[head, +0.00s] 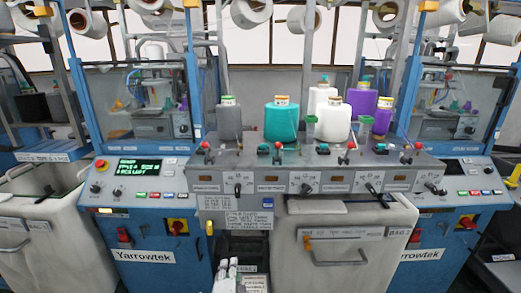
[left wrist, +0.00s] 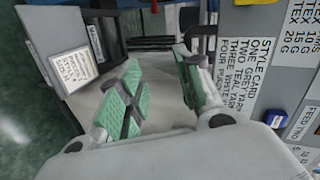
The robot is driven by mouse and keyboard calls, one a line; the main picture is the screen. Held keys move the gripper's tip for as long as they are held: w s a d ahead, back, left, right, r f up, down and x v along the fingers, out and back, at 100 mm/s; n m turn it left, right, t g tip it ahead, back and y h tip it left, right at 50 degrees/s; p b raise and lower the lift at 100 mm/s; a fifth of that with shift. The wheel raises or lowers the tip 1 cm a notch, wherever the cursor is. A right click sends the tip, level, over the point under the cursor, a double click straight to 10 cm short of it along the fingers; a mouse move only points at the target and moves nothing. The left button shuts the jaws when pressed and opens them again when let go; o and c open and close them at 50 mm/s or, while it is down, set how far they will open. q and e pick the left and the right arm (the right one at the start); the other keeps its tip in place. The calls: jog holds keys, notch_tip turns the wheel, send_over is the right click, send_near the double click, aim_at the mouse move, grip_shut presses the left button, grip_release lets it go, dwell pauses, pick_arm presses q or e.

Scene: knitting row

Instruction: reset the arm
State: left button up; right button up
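My left gripper (head: 228,268) shows small at the bottom middle of the head view, in front of the blue machine's lower front. In the left wrist view my left gripper (left wrist: 156,72) has its two green-padded fingers spread apart with nothing between them. A style card (left wrist: 262,75) with printed lines is to the right of the fingers in that view. It also shows as a white card (head: 248,220) in the head view. My right gripper is not in view.
On the machine's grey shelf stand a grey yarn cone (head: 229,120), a teal cone (head: 281,122), white cones (head: 333,122) and purple cones (head: 361,100). Levers and knobs line the shelf front (head: 320,180). A pale bin (head: 345,255) stands below, right of my left gripper.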

pick_arm(q)
jog(key=s+a+f+n+g, duration=0.3)
jog(key=s+a+n, duration=0.1)
jog(key=s, duration=0.3)
jog(key=s+a+f+n+g+h, duration=0.1)
jog(key=s+a+f+n+g, duration=0.25)
jog(key=s+a+n, duration=0.2)
jog(key=s+a+f+n+g, duration=0.3)
jog(key=s+a+n+g, duration=0.1)
jog(key=s, duration=0.3)
notch_tip(320, 180, down, 31)
jog(key=s+a+g, duration=0.1)
jog(key=s+a, duration=0.1)
jog(key=s+a+f, duration=0.4)
jog(key=s+f, duration=0.5)
jog(key=s, duration=0.1)
jog(key=s+a+f+m+g+p, duration=0.1)
jog(key=s+a+f, duration=0.3)
jog(key=s+f, duration=0.6)
jog(key=shift+s+f+y, duration=0.2)
jog(key=shift+s+y, duration=0.05)
jog(key=shift+y, duration=0.05)
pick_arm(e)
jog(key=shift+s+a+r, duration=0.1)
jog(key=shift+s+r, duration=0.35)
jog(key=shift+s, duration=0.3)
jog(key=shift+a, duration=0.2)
